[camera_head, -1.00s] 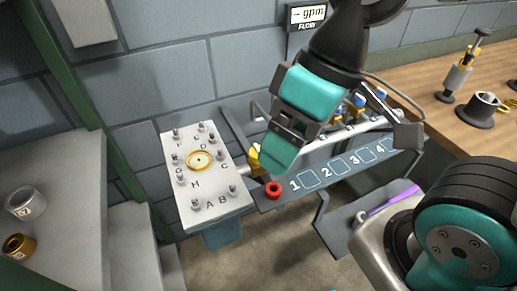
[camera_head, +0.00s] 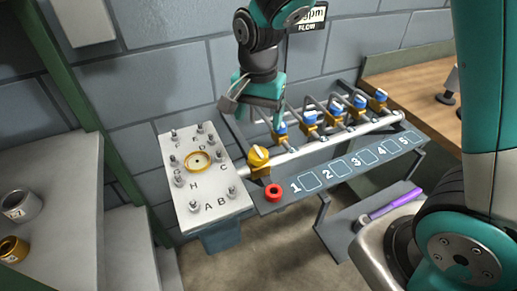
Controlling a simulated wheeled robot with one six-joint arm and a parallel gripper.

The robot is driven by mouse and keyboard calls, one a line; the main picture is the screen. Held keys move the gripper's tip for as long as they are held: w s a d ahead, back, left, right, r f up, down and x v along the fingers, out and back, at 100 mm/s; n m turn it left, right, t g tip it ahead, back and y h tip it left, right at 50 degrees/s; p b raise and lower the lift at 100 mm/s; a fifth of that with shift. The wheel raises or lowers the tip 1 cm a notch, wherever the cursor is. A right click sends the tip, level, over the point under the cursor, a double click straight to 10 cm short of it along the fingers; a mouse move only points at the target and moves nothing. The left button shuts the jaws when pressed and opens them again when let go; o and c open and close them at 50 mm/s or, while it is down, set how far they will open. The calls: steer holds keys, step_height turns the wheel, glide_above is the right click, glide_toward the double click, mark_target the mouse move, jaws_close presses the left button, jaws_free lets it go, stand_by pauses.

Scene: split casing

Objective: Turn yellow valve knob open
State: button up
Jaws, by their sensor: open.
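The yellow valve knob (camera_head: 259,156) sits at the left end of the pipe manifold (camera_head: 318,145), beside the white lettered plate. It is fully in view, and nothing grips it. My gripper (camera_head: 252,112) is open and empty. In the picture it is above the knob, apart from it, with its fingers spread to the left and right.
Several blue-handled brass valves (camera_head: 310,118) line the manifold to the right. The white plate (camera_head: 205,213) carries upright studs and a brass ring. A purple-handled tool (camera_head: 392,204) lies lower right.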

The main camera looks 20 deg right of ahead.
mark_target(259, 150)
step_height(259, 150, down, 11)
steer(key=shift+r+p, duration=0.1)
steer(key=shift+p, duration=0.25)
steer(key=c, duration=0.9)
